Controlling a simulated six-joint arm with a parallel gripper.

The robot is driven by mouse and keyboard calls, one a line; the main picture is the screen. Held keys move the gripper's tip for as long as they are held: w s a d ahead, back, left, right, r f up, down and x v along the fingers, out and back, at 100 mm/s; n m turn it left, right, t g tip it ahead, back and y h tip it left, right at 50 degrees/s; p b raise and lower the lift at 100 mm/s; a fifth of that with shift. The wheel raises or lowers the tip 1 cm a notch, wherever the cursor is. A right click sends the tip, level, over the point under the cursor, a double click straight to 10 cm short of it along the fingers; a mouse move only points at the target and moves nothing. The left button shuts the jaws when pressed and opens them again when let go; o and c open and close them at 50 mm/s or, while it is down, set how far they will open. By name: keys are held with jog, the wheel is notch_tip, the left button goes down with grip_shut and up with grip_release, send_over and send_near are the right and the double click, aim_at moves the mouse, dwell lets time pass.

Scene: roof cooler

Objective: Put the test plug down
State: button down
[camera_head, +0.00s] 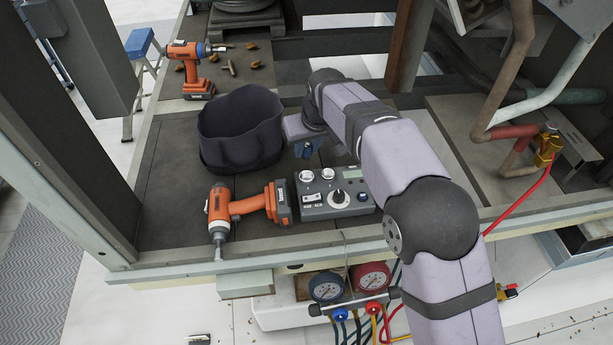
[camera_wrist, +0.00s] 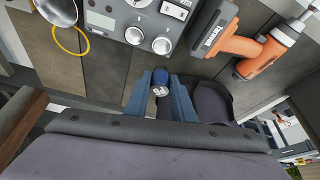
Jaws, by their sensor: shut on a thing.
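The test plug (camera_wrist: 160,80) is a small dark blue piece with a pale end face, seen between the fingertips in the wrist view. My gripper (camera_wrist: 160,88) is shut on it with its two blue fingers. In the head view my gripper (camera_head: 305,149) hangs just behind the grey tester box (camera_head: 341,205) and to the right of the black tool bag (camera_head: 241,128). The plug cannot be made out there. I cannot tell how high it is above the deck.
The tester box carries knobs and a small display. An orange drill (camera_head: 245,207) lies left of it, and another orange drill (camera_head: 190,68) stands at the back left. A yellow cable loop (camera_wrist: 70,42) shows in the wrist view. Red-and-copper pipes (camera_head: 512,132) stand at right.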

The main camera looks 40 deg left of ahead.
jog(key=shift+w+a+r, duration=0.15)
jog(key=shift+r, duration=0.3)
jog(key=shift+w+a+r, duration=0.1)
jog(key=shift+a+r, duration=0.05)
jog(key=shift+r, duration=0.25)
jog(key=shift+s+d+r, duration=0.1)
jog(key=shift+d, duration=0.15)
jog(key=shift+f+p, duration=1.75)
jog(key=shift+f, duration=3.3)
jog(key=shift+f, duration=0.1)
